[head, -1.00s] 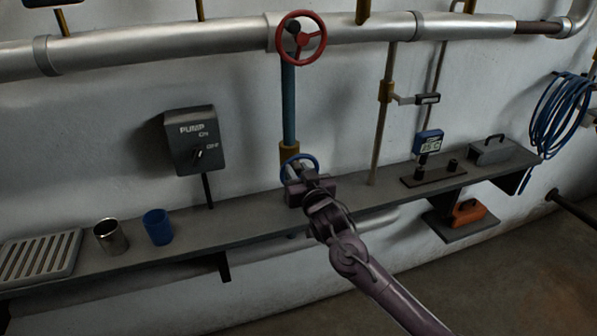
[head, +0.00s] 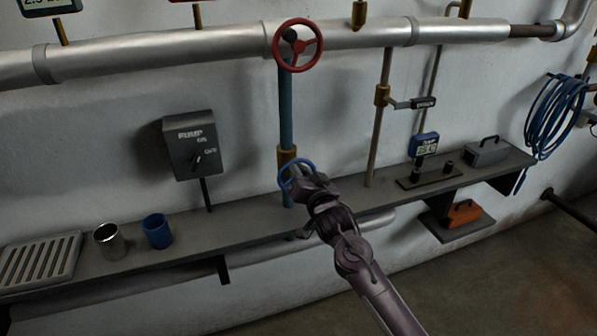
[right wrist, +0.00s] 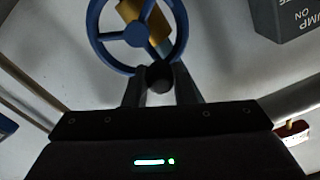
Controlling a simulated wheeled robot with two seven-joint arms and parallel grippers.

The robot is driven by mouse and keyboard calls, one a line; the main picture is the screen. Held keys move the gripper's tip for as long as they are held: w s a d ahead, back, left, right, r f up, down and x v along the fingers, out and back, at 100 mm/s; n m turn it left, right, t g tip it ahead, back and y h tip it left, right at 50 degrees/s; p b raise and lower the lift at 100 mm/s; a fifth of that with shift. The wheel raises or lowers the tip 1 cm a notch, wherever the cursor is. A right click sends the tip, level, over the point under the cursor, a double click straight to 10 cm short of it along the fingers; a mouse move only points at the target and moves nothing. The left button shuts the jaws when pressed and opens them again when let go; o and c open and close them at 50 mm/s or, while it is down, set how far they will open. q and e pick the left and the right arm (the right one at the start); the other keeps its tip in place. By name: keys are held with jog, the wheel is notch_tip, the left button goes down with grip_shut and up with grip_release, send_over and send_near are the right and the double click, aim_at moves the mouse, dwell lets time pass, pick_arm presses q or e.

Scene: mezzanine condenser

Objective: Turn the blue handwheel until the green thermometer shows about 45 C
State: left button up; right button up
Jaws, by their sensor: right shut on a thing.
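The blue handwheel (head: 283,179) sits low on the blue vertical pipe, just above the shelf. In the right wrist view the wheel (right wrist: 97,38) shows its rim, spokes and hub. My right gripper (head: 306,184) covers the wheel's right part in the head view. In the right wrist view its two fingers (right wrist: 160,80) are shut on a dark round knob (right wrist: 159,78) at the rim. No green-cased thermometer is clear. A small blue-cased readout (head: 424,145) stands at the shelf's right part, its digits too small to read surely. My left gripper is not in view.
A red handwheel (head: 299,45) is on the big pipe above. The pump switch box (head: 190,145) is on the wall at left. A steel cup (head: 110,241), a blue cup (head: 157,231) and a slatted tray (head: 40,262) stand on the shelf's left end.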

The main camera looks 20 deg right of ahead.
jog(key=m, duration=0.1)
jog(key=d+m+p, duration=0.1)
jog(key=m, duration=0.2)
jog(key=shift+d, duration=0.3)
jog(key=shift+d+f+m+p, duration=0.15)
jog(key=shift+d+m+p, duration=0.15)
jog(key=shift+m, duration=0.45)
jog(key=shift+d+f+m+p, duration=0.15)
jog(key=shift+m+p, duration=0.1)
jog(key=shift+m, duration=0.5)
jog(key=o, duration=1)
jog(key=s+b, duration=0.1)
jog(key=s, duration=0.6)
jog(key=shift+s+d+b, duration=0.15)
jog(key=shift+s+b, duration=0.2)
jog(key=shift+s, duration=0.05)
